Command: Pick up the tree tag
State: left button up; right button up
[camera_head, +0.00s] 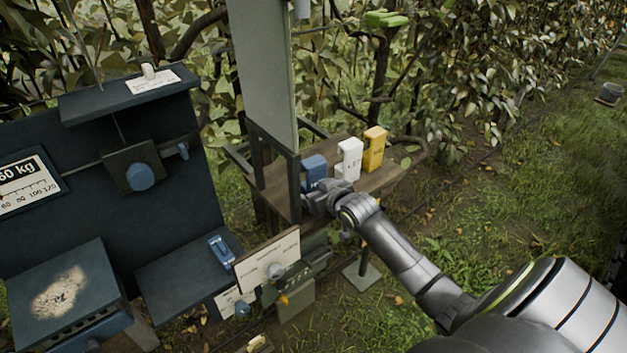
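Three upright tag-like pieces stand in a row on a small wooden shelf (386,180): a blue one (314,168), a white one (349,160) with dark marks, and a yellow one (375,149). I cannot tell which is the tree tag. My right arm reaches in from the lower right. Its gripper (316,203) is at the shelf's front, just below the blue piece and partly overlapping its lower end. The fingers are small and dark here, so I cannot tell whether they are open or touch the piece. My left gripper is not in view.
Leafy hedge stands behind; open grass (480,220) lies right.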

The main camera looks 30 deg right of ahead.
aim_at(311, 158)
jog(key=shift+w+f, duration=0.15)
jog(key=shift+w, duration=0.15)
jog(key=c, duration=1.1)
notch_tip(311, 158, up, 10)
jog(key=b, duration=0.2)
jog(key=shift+b, duration=0.3)
jog(key=shift+s, duration=0.1)
